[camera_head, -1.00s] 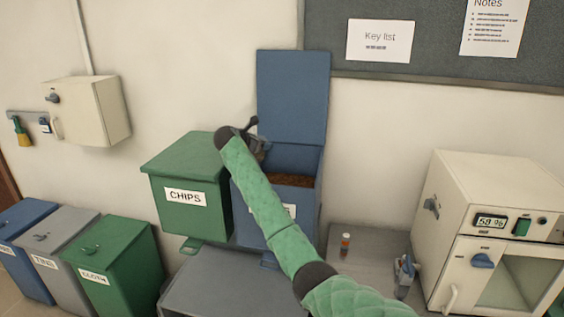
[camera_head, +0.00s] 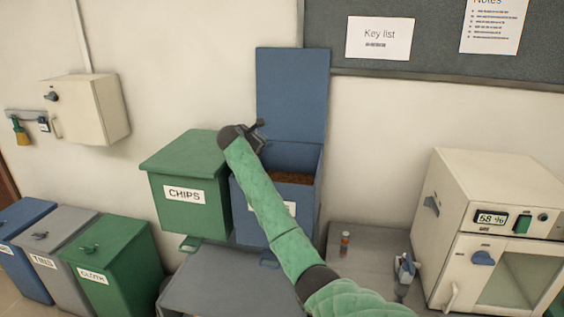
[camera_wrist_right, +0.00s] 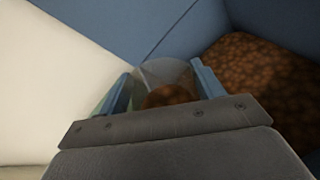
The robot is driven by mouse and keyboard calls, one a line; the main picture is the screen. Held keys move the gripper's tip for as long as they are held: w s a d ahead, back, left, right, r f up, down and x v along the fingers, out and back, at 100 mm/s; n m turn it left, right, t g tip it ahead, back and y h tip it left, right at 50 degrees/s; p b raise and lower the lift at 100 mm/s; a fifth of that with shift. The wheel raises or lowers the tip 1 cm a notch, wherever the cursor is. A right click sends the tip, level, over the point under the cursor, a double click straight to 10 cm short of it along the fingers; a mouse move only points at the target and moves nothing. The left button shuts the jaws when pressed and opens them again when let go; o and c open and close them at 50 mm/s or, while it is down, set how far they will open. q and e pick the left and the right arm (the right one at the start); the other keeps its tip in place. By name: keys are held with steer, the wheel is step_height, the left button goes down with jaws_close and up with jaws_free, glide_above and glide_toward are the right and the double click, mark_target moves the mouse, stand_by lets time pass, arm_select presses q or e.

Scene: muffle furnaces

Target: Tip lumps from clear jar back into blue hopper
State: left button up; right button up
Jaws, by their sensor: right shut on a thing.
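The blue hopper (camera_head: 304,222) stands against the wall with its lid (camera_head: 292,95) raised; brown lumps (camera_head: 292,177) lie inside. My right gripper (camera_head: 258,138) is at the hopper's back left, above its opening, and is mostly hidden by my arm in the head view. In the right wrist view its blue fingers (camera_wrist_right: 164,88) are shut on the clear jar (camera_wrist_right: 160,70). Brown lumps (camera_wrist_right: 172,95) show in or through the jar; its mouth and tilt are hard to tell. Lumps in the hopper (camera_wrist_right: 255,80) show at right. My left gripper is not in view.
A shut green CHIPS bin (camera_head: 180,210) stands close left of the hopper. A grey bench (camera_head: 360,240) to the right bears a small red-and-white vial (camera_head: 345,242), a grey-blue item (camera_head: 404,275) and a cream furnace (camera_head: 490,230). Several bins stand at lower left.

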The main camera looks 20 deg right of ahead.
stand_by(0.4)
steer(key=shift+m+b, duration=0.3)
steer(key=shift+b, duration=0.2)
steer(key=shift+s+t, duration=0.1)
steer(key=shift+t, duration=0.3)
steer(key=shift+d+f+m+b, duration=0.1)
steer(key=shift+f+m+b, duration=0.05)
steer(key=shift+m+b, duration=0.45)
steer(key=shift+s, duration=0.1)
